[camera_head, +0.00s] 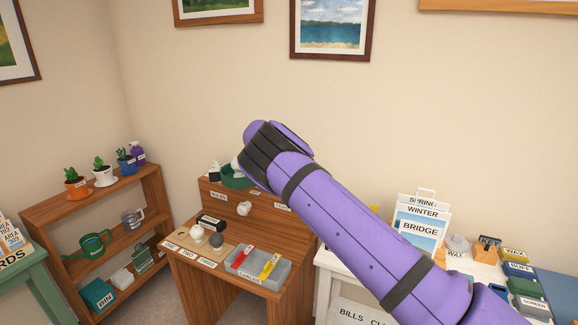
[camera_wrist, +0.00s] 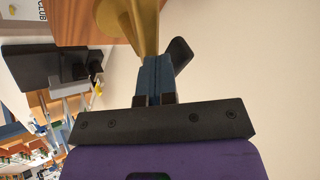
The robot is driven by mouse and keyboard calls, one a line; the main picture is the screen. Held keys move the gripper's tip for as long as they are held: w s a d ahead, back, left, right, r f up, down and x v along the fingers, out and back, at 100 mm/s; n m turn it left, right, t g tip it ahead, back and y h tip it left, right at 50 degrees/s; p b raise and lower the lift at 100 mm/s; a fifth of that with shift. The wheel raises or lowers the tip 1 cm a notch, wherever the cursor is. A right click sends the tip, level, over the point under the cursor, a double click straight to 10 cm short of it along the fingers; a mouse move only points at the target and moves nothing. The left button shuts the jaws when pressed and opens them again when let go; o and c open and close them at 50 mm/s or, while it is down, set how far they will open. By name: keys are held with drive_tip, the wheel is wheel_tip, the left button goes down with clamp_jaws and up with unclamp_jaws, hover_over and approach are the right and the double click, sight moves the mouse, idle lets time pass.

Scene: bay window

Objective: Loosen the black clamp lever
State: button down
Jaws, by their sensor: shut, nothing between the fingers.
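A black lever (camera_wrist: 180,54), likely the clamp lever, shows in the wrist view just right of my fingertips. It slants up to the right beside a brass cone-shaped part (camera_wrist: 128,22). My gripper (camera_wrist: 153,64) has its blue-grey fingers together, with nothing seen between them. The fingertips lie just below the brass part and close to the lever's lower end; I cannot tell whether they touch it. In the head view my purple arm covers the gripper, and I cannot make out the lever there.
A wooden desk (camera_head: 188,275) with a grey tray (camera_head: 280,275) stands below my arm. A wooden shelf (camera_head: 55,207) with plants is at left, and a white table (camera_head: 325,258) with cards and boxes at right. A dark block (camera_wrist: 28,68) shows left of my fingers.

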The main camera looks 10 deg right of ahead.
drive_tip(key=shift+d, duration=0.1)
drive_tip(key=shift+s+d, duration=0.1)
drive_tip(key=shift+d, duration=0.65)
drive_tip(key=shift+s, duration=0.15)
